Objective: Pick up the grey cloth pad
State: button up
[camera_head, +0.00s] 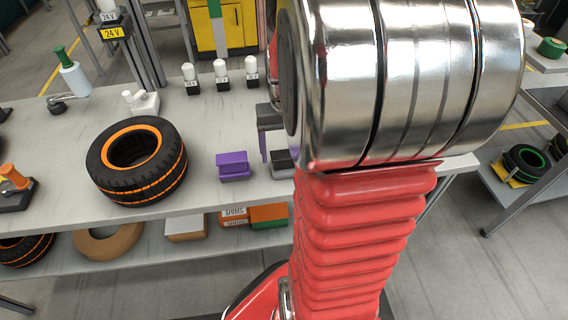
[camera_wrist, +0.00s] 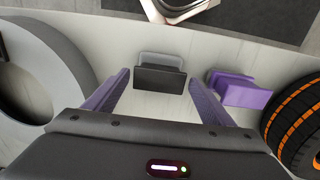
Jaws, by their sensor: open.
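The grey cloth pad (camera_wrist: 160,78) is a small block with a dark part and a lighter grey part, lying on the bench in the middle of the wrist view. In the head view the grey pad (camera_head: 282,171) shows just left of my red arm, which partly covers its right side. My gripper (camera_wrist: 159,82) is open, with its two purple fingers apart and the pad showing between and beyond their tips. Nothing is held. In the head view my arm hides most of the gripper.
A purple pad (camera_wrist: 235,88) lies close on the right in the wrist view. An orange-striped tyre (camera_head: 138,160) lies left of it in the head view. Several white-topped bottles (camera_head: 220,73) stand behind. The bench's front edge (camera_head: 215,206) is close to the pads.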

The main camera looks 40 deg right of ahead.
aim_at(285, 153)
jog(key=shift+f, duration=1.15)
jog(key=shift+c, duration=0.7)
jog(key=c, duration=0.9)
jog(key=shift+r, duration=0.1)
notch_tip(285, 153, up, 10)
jog(key=shift+f, duration=0.1)
